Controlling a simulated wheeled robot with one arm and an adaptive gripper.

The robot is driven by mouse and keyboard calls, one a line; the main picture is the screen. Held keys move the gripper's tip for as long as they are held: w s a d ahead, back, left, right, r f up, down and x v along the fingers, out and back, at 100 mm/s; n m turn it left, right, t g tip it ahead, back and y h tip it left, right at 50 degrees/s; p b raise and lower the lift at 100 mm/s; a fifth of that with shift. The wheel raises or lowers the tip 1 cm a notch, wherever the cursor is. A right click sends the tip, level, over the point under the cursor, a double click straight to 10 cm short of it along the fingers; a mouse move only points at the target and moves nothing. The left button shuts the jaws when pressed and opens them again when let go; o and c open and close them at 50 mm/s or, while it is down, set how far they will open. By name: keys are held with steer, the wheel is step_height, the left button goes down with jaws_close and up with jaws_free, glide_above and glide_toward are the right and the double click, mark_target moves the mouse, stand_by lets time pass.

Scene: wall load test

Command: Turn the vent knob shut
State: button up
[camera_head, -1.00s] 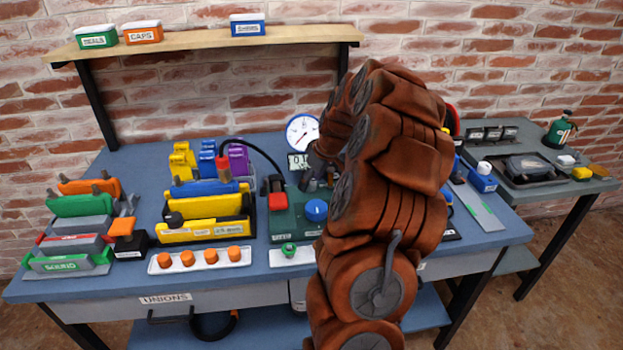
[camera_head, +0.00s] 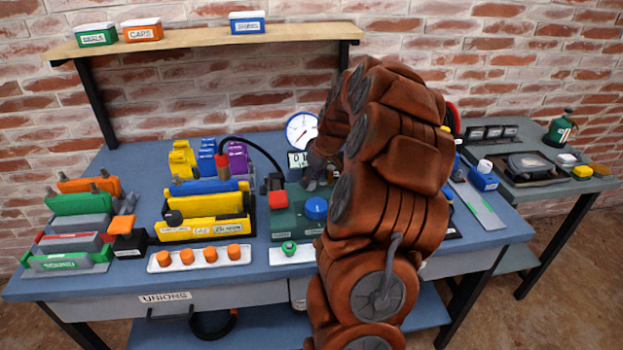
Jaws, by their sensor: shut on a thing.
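A green test box (camera_head: 290,221) stands in the middle of the blue bench. It has a red block-shaped part (camera_head: 278,200) and a round blue knob (camera_head: 316,208) on top. My gripper (camera_head: 311,184) reaches down at the back of this box, just behind the blue knob. Its fingers are shut on a small part there, which looks to be the vent knob; the fingers and arm hide most of it. A white dial gauge (camera_head: 301,131) with a small digital display (camera_head: 297,160) stands behind the box.
My brown arm covers the bench right of the box. A white tray with orange caps (camera_head: 200,259) lies front left. Yellow and blue racks (camera_head: 205,212) stand left of the box, and a black hose (camera_head: 250,143) arches behind them. A side table (camera_head: 540,170) is at right.

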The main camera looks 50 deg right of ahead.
steer(key=m+b, duration=0.1)
steer(key=m, duration=0.1)
steer(key=m+h+b, duration=0.1)
steer(key=m, duration=0.1)
steer(key=shift+f+h, duration=0.2)
steer(key=shift+h, duration=0.1)
steer(key=m+b, duration=0.1)
steer(key=m, duration=0.1)
steer(key=m+g+h+b, duration=0.1)
steer(key=m, duration=0.1)
steer(key=shift+a+r+m+h, duration=0.1)
steer(key=shift+r+m+h, duration=0.05)
steer(key=shift+m+h, duration=0.15)
steer(key=m+g+h+b, duration=0.1)
steer(key=m, duration=0.3)
steer(key=shift+w, duration=0.1)
steer(key=shift+w+a+m+g+h, duration=0.15)
steer(key=shift+m+g, duration=0.25)
steer(key=shift+m, duration=0.65)
steer(key=shift+s+d+m+g+h, duration=0.15)
steer(key=shift+m+g, duration=0.25)
steer(key=shift+m, duration=0.65)
steer(key=shift+a+b, duration=0.1)
steer(key=shift+b, duration=0.2)
steer(key=o, duration=1.2)
steer(key=shift+w, duration=0.1)
steer(key=shift+c, duration=0.2)
